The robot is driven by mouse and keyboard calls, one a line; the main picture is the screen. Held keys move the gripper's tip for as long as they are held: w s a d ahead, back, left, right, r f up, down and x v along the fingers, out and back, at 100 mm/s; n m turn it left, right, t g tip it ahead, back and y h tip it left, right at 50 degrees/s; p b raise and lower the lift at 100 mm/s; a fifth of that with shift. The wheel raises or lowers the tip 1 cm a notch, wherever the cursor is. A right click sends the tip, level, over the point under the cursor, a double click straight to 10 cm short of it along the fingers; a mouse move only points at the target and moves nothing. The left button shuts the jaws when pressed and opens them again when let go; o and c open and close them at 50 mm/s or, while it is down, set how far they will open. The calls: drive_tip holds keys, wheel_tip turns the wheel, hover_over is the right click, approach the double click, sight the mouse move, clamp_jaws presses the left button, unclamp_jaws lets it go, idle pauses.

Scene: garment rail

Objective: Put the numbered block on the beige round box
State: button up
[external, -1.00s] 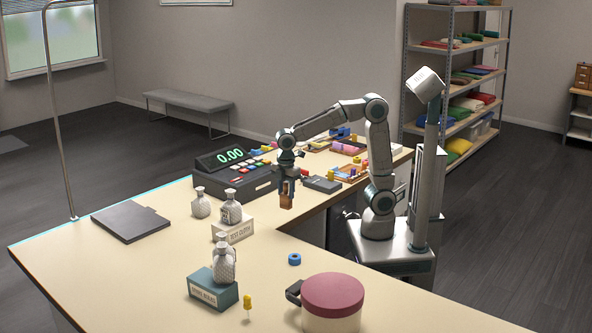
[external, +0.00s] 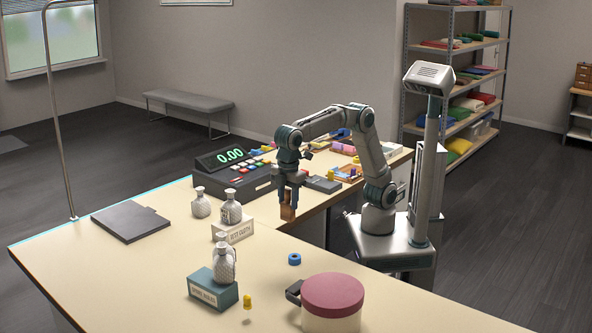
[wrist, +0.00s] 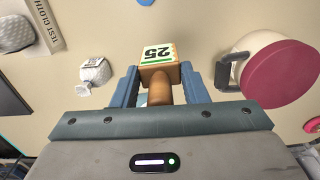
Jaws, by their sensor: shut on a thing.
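The numbered block (wrist: 159,54) is a small wooden piece with a green-edged face marked 25 and a rounded brown handle. My gripper (wrist: 161,88) is shut on it, with a blue finger on each side. In the external view my gripper (external: 291,190) holds the block (external: 288,213) in the air, low near the counter's inner edge by the register. The beige round box (external: 331,324) stands at the front right of the counter, with a maroon top (external: 333,292) and a dark handle-like part on its left. It also shows in the wrist view (wrist: 249,46), right of the block, apart from it.
A blue ring (external: 294,259) lies between my gripper and the box. Patterned bottles stand on a white box (external: 233,231) and a teal box (external: 213,290). A yellow peg (external: 247,301) is at the front. The cash register (external: 236,172) stands behind my gripper.

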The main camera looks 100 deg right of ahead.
drive_tip(key=s+a+r, duration=0.3)
drive_tip(key=s+a, duration=0.4)
drive_tip(key=a, duration=0.5)
drive_tip(key=shift+r+p, duration=0.15)
drive_tip(key=shift+p, duration=0.25)
drive_tip(key=s+a+f+p, duration=0.1)
drive_tip(key=s+a+f, duration=0.1)
drive_tip(key=a, duration=0.1)
drive_tip(key=s+a+f, duration=0.1)
drive_tip(key=a+f, duration=0.1)
drive_tip(key=a, duration=0.2)
drive_tip(key=s+a+f+p, duration=0.1)
drive_tip(key=s+a+f, duration=0.1)
drive_tip(key=a, duration=0.1)
drive_tip(key=shift+s+a+f+p, duration=0.2)
drive_tip(key=shift+s+f+p, duration=0.1)
drive_tip(key=shift+s+p, duration=0.05)
drive_tip(key=shift+f+p, duration=0.3)
drive_tip(key=shift+f, duration=1.85)
drive_tip(key=shift+f, duration=0.15)
drive_tip(key=o, duration=1.1)
